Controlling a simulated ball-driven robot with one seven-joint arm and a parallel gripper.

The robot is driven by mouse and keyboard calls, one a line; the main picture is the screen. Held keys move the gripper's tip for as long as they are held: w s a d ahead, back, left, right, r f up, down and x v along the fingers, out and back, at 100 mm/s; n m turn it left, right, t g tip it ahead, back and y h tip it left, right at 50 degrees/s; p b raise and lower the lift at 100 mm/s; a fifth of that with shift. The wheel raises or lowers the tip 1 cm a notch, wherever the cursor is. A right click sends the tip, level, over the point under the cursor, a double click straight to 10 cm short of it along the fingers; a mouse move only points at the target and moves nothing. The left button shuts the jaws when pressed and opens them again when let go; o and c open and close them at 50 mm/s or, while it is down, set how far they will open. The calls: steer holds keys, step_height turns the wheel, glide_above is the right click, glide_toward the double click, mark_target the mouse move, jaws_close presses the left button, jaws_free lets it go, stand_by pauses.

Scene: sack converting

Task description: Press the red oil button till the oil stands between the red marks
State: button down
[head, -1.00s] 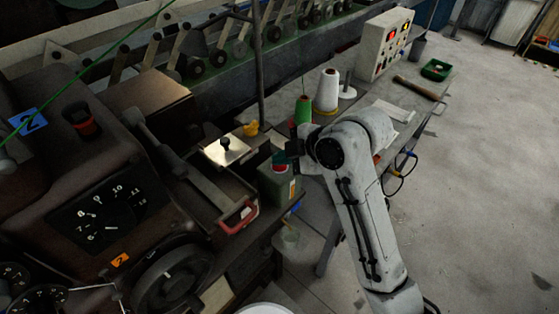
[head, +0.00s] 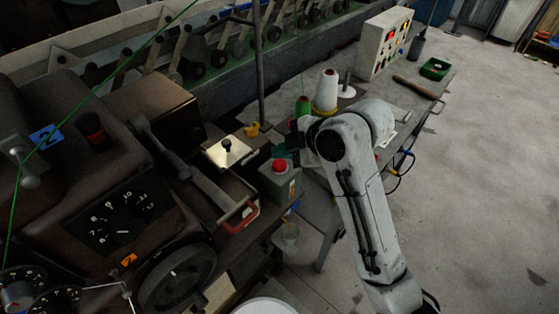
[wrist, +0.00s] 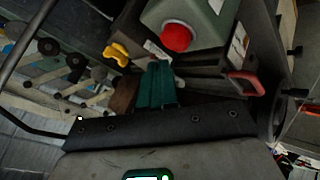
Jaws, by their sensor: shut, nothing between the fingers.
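A red round cap or button (head: 279,166) sits on top of a grey-green box-like container (head: 277,183) beside the machine. It also shows in the wrist view (wrist: 176,37), on the same container (wrist: 207,22). My gripper (head: 283,154) is just behind the red cap in the head view, partly hidden by it. In the wrist view its teal fingers (wrist: 157,68) are shut and empty, with their tips below and left of the red cap, apart from it in the picture. A dark red cylinder (head: 92,127) stands on the machine top. I cannot make out an oil level or red marks.
A metal plate with a black knob (head: 227,152) and a red handle (head: 239,216) lie left of the container. A green cone (head: 303,106) and a white cone (head: 327,91) stand behind my gripper. A yellow part (wrist: 117,53) is near my fingers. Open floor lies right.

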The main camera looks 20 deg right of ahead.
mark_target(283, 166)
steer(key=shift+r+p, duration=1.8)
steer(key=shift+r, duration=0.5)
steer(key=shift+f, duration=0.1)
steer(key=s+d+f+m+g+h, duration=0.1)
steer(key=s+f+m, duration=0.4)
steer(key=s, duration=0.5)
steer(key=s+d+f+m+g+h, duration=0.2)
steer(key=s+f+m, duration=0.4)
steer(key=s, duration=0.5)
steer(key=s+d+f+m+g+h, duration=0.2)
steer(key=s+d+f+m+g, duration=0.1)
steer(key=s+f, duration=0.6)
steer(key=shift+s+d+m+g, duration=0.3)
steer(key=shift+s+d+m, duration=0.45)
steer(key=shift+s+m, duration=0.4)
steer(key=shift+a+f, duration=0.1)
